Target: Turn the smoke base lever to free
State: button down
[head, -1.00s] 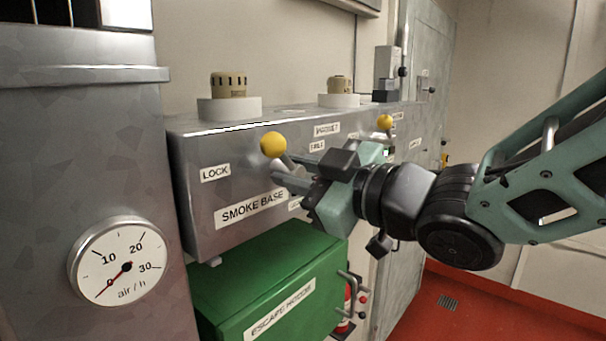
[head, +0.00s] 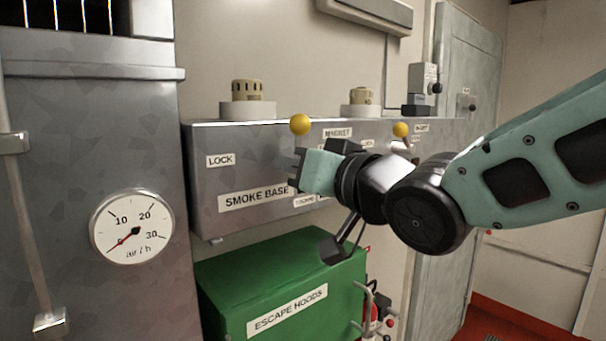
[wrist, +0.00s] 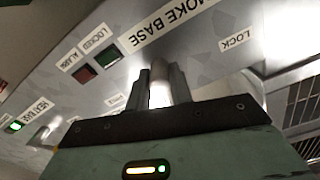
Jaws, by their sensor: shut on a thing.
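The smoke base lever shows in the head view by its yellow ball knob (head: 300,125), which stands above my gripper in front of the panel (head: 215,190). The label SMOKE BASE (head: 253,198) is below it and LOCK (head: 221,160) is to its left. My gripper (head: 298,168) is at the lever just below the knob, shut on it. In the wrist view, a pale shaft (wrist: 160,92) is between the two dark fingers. The gripper hides the lever's lower part and the FREE label in the head view.
A green escape hoods box (head: 225,300) is below the panel. A second yellow-knobbed lever (head: 401,130) is to the right. Two beige detectors (head: 247,90) stand on top. A grey cabinet with a dial gauge (head: 132,229) is at the left.

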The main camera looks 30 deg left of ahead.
jog(key=m, duration=0.4)
jog(key=shift+w, duration=0.1)
jog(key=shift+m, duration=1.8)
jog(key=c, duration=1.3)
grip_release()
jog(key=shift+o, duration=0.2)
jog(key=b+v, duration=0.3)
jog(key=v, duration=1.4)
jog(key=shift+d, duration=0.2)
